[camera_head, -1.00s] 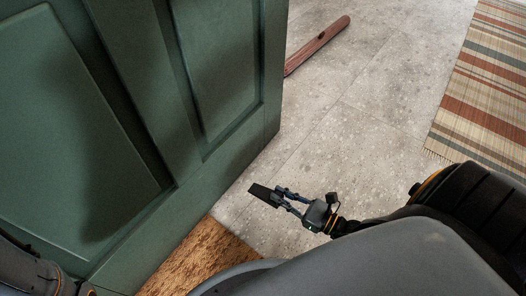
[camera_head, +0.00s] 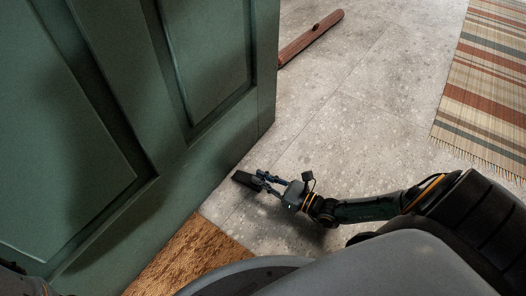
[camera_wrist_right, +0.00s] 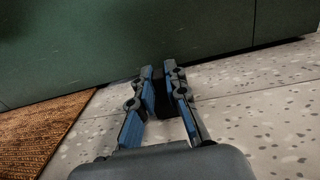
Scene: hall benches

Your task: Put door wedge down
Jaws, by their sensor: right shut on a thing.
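The door wedge (camera_head: 246,180) is a small dark block in the tips of my right gripper (camera_head: 260,181), close to the bottom edge of the green door (camera_head: 215,60). In the right wrist view my right gripper (camera_wrist_right: 158,88) is shut on the dark wedge, which is mostly hidden between the fingers. The lower face of the door (camera_wrist_right: 130,40) stands just beyond the fingertips there. I cannot tell whether the wedge touches the floor or the door. My left gripper does not show; only a bit of my left arm is at the lower left corner.
A brown doormat (camera_head: 190,255) lies at the foot of the door, and it also shows in the right wrist view (camera_wrist_right: 40,135). A long reddish-brown bar (camera_head: 312,38) lies on the grey floor (camera_head: 350,120) beyond the door. A striped rug (camera_head: 485,90) lies at the right.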

